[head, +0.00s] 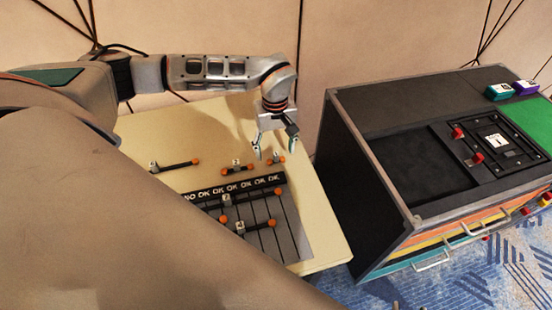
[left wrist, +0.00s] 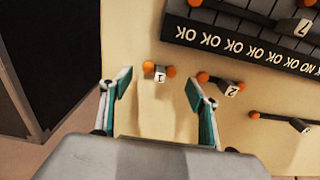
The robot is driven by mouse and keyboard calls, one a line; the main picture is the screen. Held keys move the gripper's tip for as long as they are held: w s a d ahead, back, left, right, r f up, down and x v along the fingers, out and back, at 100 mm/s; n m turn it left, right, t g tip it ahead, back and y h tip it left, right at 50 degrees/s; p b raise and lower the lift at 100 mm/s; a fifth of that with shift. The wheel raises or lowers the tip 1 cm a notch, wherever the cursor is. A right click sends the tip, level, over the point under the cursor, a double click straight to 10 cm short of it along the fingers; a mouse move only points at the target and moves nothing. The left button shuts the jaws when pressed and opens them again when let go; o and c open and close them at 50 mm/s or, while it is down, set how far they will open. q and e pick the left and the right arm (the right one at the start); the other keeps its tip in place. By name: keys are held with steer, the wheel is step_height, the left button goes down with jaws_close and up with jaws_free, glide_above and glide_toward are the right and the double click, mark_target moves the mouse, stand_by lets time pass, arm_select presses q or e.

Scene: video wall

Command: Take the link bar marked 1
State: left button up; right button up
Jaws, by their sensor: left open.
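The link bar marked 1 (head: 275,159) lies on the cream tabletop (head: 310,220), near its far right part. In the left wrist view it is a short dark bar (left wrist: 160,75) with orange ends and a white tag reading 1. My left gripper (head: 273,153) is open above it, pointing down. In the left wrist view the bar shows between and just beyond the two fingertips (left wrist: 157,82), which hold nothing. I cannot tell the exact height of the gap. My right gripper is not in view.
The longer bar marked 2 (left wrist: 220,86) lies close beside bar 1. Another bar (head: 175,165) lies farther left. A black strip with OK labels (head: 230,188) heads a grey slotted board holding more bars. A dark cabinet (head: 375,150) stands right of the table, across a gap.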

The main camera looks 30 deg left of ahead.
arm_select(q)
steer(key=shift+f, duration=1.25)
steer(key=c, duration=1)
steer(key=shift+w+r, duration=0.1)
steer(key=shift+r, duration=0.05)
